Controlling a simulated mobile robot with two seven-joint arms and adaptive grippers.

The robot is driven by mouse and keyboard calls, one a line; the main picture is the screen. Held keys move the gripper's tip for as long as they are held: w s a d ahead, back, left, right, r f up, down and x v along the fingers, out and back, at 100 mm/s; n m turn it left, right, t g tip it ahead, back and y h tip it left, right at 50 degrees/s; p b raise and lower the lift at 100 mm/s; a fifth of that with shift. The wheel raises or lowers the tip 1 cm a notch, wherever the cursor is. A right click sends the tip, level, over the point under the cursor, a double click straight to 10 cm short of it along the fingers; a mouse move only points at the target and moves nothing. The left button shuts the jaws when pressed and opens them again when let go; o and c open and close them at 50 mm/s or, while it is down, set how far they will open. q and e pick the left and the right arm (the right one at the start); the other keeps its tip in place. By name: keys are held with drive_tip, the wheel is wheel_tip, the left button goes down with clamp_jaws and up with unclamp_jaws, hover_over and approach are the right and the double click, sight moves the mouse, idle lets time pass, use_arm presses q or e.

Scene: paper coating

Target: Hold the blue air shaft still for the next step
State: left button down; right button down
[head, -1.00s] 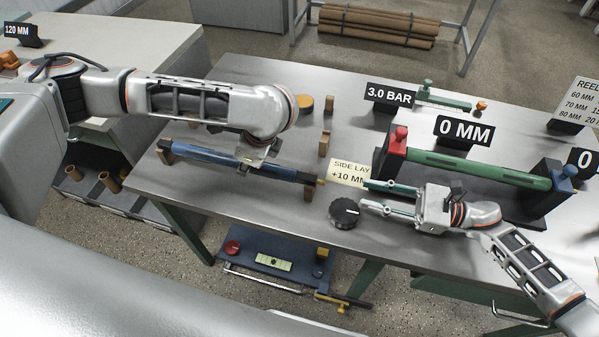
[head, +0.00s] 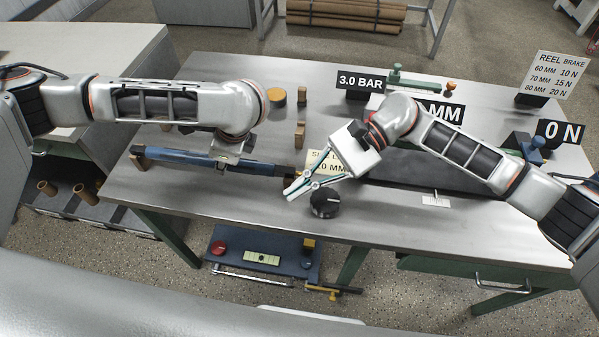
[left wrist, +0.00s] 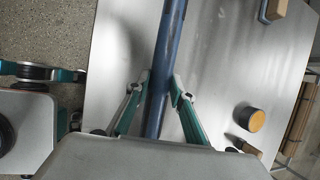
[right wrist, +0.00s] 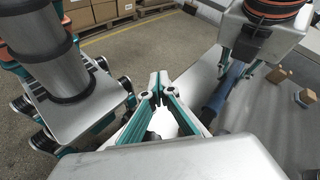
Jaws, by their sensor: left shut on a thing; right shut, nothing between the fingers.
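The blue air shaft (head: 185,158) lies along the left half of the steel table, near its front edge. It has dark ends. My left gripper (head: 228,163) is shut around the shaft, right of its middle. In the left wrist view the shaft (left wrist: 170,45) runs between the two fingers (left wrist: 162,92). My right gripper (head: 290,194) is shut and empty, close to the shaft's right end and apart from it. In the right wrist view its fingertips (right wrist: 158,78) meet, with the shaft (right wrist: 224,92) to their right.
A black dial (head: 325,203) stands just right of my right fingertips. Small wooden blocks (head: 299,135) and a black-and-orange disc (head: 277,97) stand behind the shaft. My right arm covers much of the side lay sign (head: 318,158) and the stand behind.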

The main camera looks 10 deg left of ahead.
sight(299, 174)
drive_tip(key=w+d+r+n+t+h, duration=0.35)
drive_tip(key=w+n+t+h, duration=0.35)
drive_tip(key=h, duration=0.4)
drive_tip(key=shift+m+t, duration=0.4)
drive_tip(key=shift+w+d+f, duration=0.1)
drive_tip(key=shift+w+f, duration=0.15)
drive_tip(key=shift+f, duration=0.7)
drive_tip(key=shift+w+d+f, duration=0.1)
drive_tip(key=shift+w+f, duration=0.1)
drive_tip(key=shift+f, duration=0.8)
drive_tip(key=shift+w+d+f, duration=0.1)
drive_tip(key=shift+w+f, duration=0.15)
drive_tip(key=shift+f, duration=0.7)
drive_tip(key=shift+f, duration=0.1)
drive_tip(key=shift+f, duration=2.1)
drive_tip(key=shift+a, duration=0.55)
idle(0.9)
